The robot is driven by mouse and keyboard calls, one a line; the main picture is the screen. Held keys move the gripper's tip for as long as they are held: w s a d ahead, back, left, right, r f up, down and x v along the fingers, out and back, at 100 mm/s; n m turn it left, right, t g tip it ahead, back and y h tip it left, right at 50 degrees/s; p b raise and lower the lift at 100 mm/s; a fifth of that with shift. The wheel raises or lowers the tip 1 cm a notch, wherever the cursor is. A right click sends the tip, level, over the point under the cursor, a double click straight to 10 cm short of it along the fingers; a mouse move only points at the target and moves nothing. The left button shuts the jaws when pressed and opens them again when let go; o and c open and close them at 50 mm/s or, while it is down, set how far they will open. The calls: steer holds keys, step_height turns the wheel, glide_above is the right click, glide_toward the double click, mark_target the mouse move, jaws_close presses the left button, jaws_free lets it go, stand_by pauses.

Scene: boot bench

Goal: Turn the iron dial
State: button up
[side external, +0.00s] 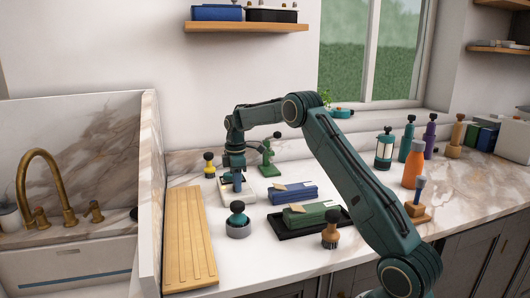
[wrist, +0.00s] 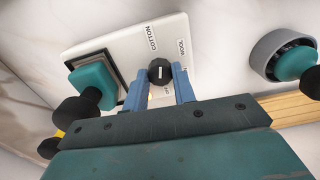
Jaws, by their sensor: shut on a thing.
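The iron dial (wrist: 160,70) is a small black round knob with a white pointer line, on a white panel (wrist: 120,38). Labels "COTTON" and "WOOL" show beside it; other lettering is partly hidden by a finger. The pointer line looks roughly upright in the wrist view. My gripper (wrist: 160,86) has its two blue fingers on either side of the dial, shut on it. In the side external view my gripper (side external: 237,182) points down at the white panel (side external: 249,191), and the dial is hidden behind the fingers.
A teal-and-black object (wrist: 92,88) sits close to the fingers, at a dark square frame on the panel. A grey cup with a teal knob (side external: 238,222), a wooden board (side external: 190,240), a blue box (side external: 293,193) and a green stand (side external: 267,155) surround the panel.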

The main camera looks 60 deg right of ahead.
steer(key=shift+n, duration=1.7)
steer(key=shift+r, duration=0.1)
steer(key=o, duration=1)
step_height(320, 180, up, 14)
steer(key=shift+f, duration=0.15)
